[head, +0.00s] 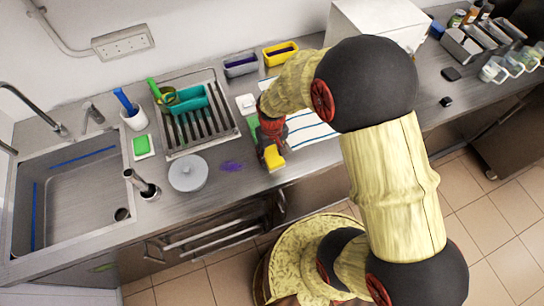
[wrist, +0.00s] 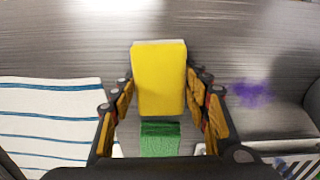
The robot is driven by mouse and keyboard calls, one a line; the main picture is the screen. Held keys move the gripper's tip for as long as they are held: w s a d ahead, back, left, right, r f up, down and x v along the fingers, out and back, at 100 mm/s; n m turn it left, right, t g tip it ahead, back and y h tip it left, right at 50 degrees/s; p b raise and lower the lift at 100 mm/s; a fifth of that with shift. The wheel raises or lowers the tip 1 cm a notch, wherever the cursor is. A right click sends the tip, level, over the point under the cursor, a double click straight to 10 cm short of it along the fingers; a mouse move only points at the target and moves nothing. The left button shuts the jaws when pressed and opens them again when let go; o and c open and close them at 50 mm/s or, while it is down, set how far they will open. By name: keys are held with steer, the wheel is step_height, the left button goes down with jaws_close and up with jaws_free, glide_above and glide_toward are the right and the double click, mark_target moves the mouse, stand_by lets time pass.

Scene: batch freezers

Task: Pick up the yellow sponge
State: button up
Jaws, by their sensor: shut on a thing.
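The yellow sponge (wrist: 158,78) is between the two fingers of my gripper (wrist: 162,112) in the wrist view. The fingers are shut on its sides. In the head view the yellow sponge (head: 274,157) shows at the lower tip of my gripper (head: 268,146), near the front edge of the steel counter. I cannot tell whether the sponge touches the counter or is just above it.
A green block (wrist: 160,139) lies just behind the sponge. A striped cloth (head: 310,128) lies beside it. A purple smear (head: 232,167), a grey round lid (head: 188,173) and a drainer (head: 206,128) are to the left. The sink (head: 70,190) is at far left.

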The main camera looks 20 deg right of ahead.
mark_target(272, 156)
steer(key=shift+r, duration=0.1)
steer(key=shift+r, duration=0.55)
steer(key=r, duration=0.2)
steer(key=shift+s+r+p, duration=0.2)
steer(key=shift+r+p, duration=0.15)
steer(key=s+r+p, duration=0.2)
steer(key=s+r, duration=0.7)
steer(key=s, duration=0.4)
steer(key=shift+s+a, duration=0.3)
steer(key=o, duration=0.4)
steer(key=c, duration=0.5)
